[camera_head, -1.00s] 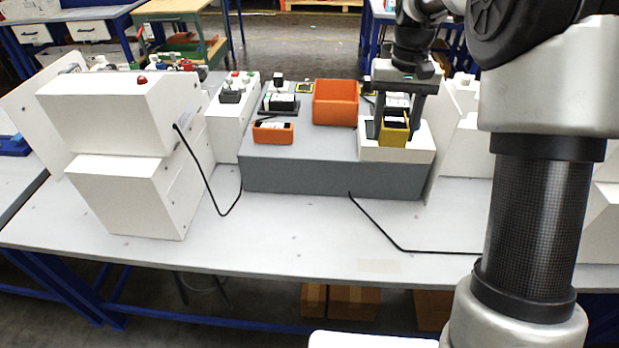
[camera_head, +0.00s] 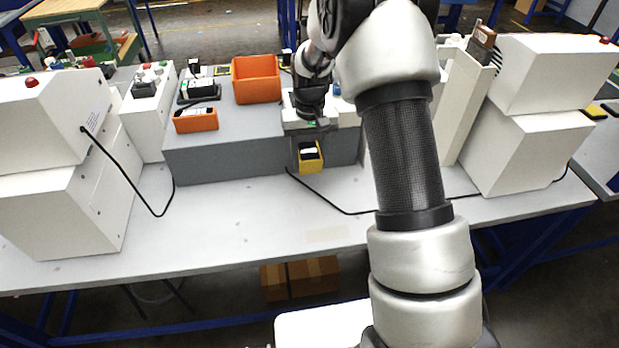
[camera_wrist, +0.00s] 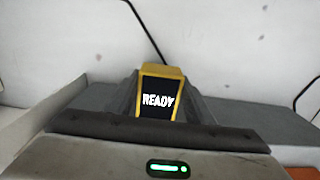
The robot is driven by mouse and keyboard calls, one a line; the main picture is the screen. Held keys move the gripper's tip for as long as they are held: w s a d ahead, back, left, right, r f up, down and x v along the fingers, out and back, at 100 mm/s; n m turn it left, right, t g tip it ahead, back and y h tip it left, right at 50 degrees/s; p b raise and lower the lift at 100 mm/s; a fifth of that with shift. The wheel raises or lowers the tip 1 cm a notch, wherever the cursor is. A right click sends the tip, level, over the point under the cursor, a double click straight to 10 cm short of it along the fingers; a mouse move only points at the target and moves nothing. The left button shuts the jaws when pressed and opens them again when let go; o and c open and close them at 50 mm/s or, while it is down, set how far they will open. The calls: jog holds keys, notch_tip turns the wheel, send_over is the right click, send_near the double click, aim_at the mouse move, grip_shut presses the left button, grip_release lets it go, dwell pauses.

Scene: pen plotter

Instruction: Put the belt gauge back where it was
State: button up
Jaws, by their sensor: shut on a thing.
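The belt gauge appears to be the yellow device with a black screen reading "READY" (camera_wrist: 159,96) in the wrist view. My gripper (camera_wrist: 160,110) is shut on it, one finger on each side. In the head view the yellow device (camera_head: 311,165) hangs below my wrist, over the front edge of the grey block (camera_head: 225,150). It looks clear of the table. My arm hides part of the white block (camera_head: 290,122) behind it, and the fingertips are hard to make out.
An orange bin (camera_head: 256,80) and a small orange tray (camera_head: 196,119) sit on the grey block. White machine housings stand left (camera_head: 65,205) and right (camera_head: 530,145). A black cable (camera_head: 325,202) runs across the table below the gauge. The front table (camera_head: 240,225) is mostly clear.

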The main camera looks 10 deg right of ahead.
notch_tip(320, 180, down, 7)
jog(key=shift+f, duration=0.15)
dwell(0.4)
jog(key=shift+f+b, duration=0.15)
jog(key=shift+b, duration=0.2)
jog(key=o, duration=1.3)
